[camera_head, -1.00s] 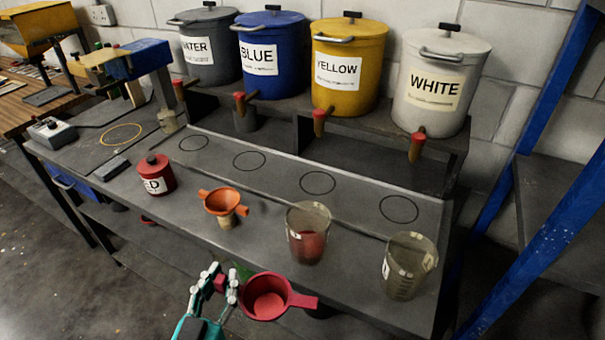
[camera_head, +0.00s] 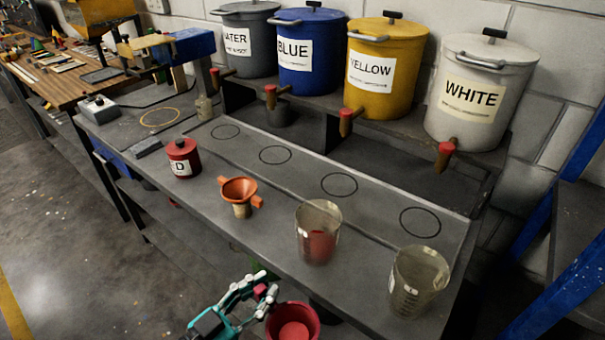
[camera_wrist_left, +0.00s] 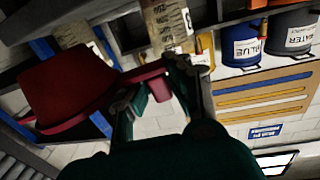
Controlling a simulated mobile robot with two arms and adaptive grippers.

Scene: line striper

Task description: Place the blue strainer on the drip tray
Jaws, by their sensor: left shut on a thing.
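My left gripper (camera_head: 262,288) is at the bottom of the head view, in front of the bench. It is shut on the handle of a red, cup-shaped vessel (camera_head: 292,322), partly cut off by the lower edge. In the left wrist view the red vessel (camera_wrist_left: 65,88) hangs left of the fingers (camera_wrist_left: 152,85), its handle between them. I see no blue strainer. A long dark panel with several black rings (camera_head: 300,172) lies along the bench top; I cannot tell whether it is the drip tray. My right gripper is not in view.
A red lidded pot (camera_head: 184,158), an orange funnel (camera_head: 238,188), a beaker with red content (camera_head: 318,230) and another beaker (camera_head: 416,282) stand along the bench's front. Labelled tanks, including a blue one (camera_head: 305,55), stand behind. A blue post (camera_head: 560,270) is at right.

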